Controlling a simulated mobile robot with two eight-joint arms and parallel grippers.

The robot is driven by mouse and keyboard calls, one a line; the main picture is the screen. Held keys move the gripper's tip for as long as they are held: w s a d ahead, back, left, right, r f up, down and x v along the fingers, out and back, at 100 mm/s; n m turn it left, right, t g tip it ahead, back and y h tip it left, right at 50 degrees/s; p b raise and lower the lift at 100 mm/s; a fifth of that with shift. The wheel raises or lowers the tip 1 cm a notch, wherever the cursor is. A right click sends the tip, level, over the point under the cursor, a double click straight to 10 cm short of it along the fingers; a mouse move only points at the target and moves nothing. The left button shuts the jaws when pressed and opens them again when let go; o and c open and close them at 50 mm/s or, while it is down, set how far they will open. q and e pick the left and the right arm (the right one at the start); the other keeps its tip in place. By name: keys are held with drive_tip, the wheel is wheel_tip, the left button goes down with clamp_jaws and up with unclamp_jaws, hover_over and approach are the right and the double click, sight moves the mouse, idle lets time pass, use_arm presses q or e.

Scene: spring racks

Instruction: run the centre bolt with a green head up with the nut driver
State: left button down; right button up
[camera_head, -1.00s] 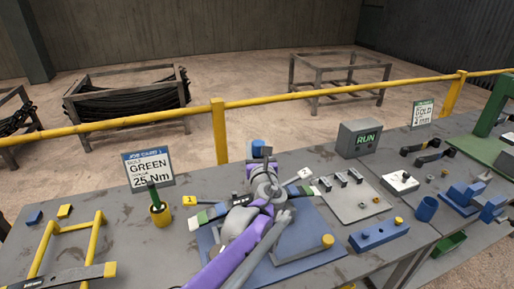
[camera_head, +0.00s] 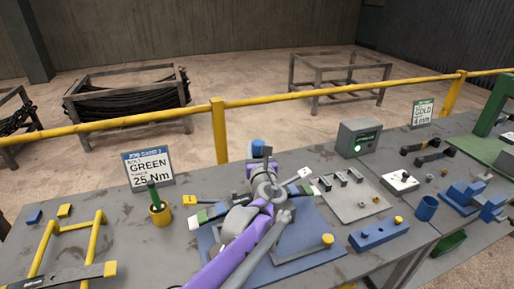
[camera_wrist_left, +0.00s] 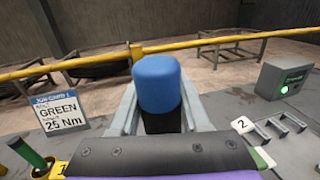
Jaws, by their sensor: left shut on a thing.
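My left gripper (camera_wrist_left: 160,118) is shut on a tool with a blue rounded handle (camera_wrist_left: 157,82), likely the nut driver. The handle stands upright between the fingers. In the head view the blue top (camera_head: 258,145) shows just beyond my purple arm, above the blue plate (camera_head: 308,250). The tool's lower end is hidden. The green-headed centre bolt cannot be made out; my arm covers the middle of the plate. My right gripper is not in view.
A job card (camera_head: 149,169) reads GREEN, 25 Nm. Beside it a yellow cup (camera_head: 160,215) holds a green-handled tool. A grey box (camera_head: 358,139) with a lit green lamp stands at the back. A yellow frame (camera_head: 92,240) is front left; a blue block (camera_head: 379,236) is right.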

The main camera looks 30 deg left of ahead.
use_arm(q)
wheel_tip(320, 180, up, 7)
drive_tip(key=p, duration=0.3)
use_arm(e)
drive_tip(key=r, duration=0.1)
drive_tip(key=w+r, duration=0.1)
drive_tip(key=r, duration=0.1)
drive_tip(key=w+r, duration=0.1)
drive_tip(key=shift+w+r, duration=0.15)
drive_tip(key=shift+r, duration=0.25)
use_arm(q)
drive_tip(key=shift+w+f, duration=0.1)
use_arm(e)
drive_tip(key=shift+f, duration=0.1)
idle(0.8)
